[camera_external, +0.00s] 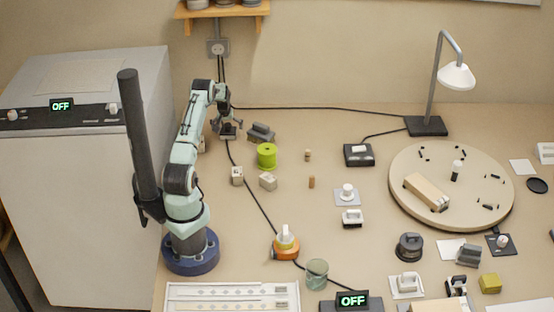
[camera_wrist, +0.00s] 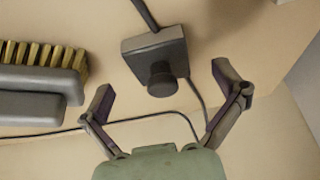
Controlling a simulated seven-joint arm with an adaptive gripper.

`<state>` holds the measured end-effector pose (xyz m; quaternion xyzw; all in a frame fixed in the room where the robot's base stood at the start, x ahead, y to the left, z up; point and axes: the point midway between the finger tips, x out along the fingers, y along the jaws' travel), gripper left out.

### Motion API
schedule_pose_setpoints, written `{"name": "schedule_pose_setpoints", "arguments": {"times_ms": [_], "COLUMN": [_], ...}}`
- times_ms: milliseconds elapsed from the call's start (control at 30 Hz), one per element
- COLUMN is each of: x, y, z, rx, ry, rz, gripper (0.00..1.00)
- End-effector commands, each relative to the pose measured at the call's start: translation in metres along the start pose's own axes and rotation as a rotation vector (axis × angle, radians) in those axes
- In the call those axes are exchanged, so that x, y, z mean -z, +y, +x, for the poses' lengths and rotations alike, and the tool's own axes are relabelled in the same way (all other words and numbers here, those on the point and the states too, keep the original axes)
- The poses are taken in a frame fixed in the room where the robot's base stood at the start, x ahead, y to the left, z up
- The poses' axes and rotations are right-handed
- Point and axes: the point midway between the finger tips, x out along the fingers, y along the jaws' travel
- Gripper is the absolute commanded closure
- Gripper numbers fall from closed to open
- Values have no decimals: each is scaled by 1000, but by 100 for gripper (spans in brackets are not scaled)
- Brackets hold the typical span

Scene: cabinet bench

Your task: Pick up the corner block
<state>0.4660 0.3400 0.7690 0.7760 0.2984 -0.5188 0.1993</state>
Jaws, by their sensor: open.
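My gripper (camera_external: 228,129) is low over the back left of the bench, beside the cabinet. In the wrist view its two fingers (camera_wrist: 163,80) are spread wide and empty. A dark grey square block with a round black knob (camera_wrist: 153,52) lies ahead of and between the fingertips, apart from both. A dark rod or cord runs from its far side. I cannot tell for certain that this is the corner block. In the external view the gripper largely hides what is under it.
A grey-backed brush (camera_wrist: 40,82) lies left of the fingers; it is also right of my gripper in the external view (camera_external: 261,132). A thin cable (camera_wrist: 130,119) crosses nearby. A green spool (camera_external: 266,156) and two small pale blocks (camera_external: 237,176) (camera_external: 268,181) stand in front. The cabinet (camera_external: 85,190) is left.

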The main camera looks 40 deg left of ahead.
Motion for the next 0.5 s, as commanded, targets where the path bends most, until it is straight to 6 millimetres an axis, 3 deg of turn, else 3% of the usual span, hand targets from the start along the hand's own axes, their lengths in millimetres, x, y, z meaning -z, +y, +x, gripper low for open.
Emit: {"name": "schedule_pose_setpoints", "arguments": {"times_ms": [200,467,500], "x": [0,0,0], "y": [0,1,1], "z": [23,24,24], "rx": [0,-1,-1], "ry": [0,1,1], "rz": [0,1,1], "gripper": [4,4,11]}}
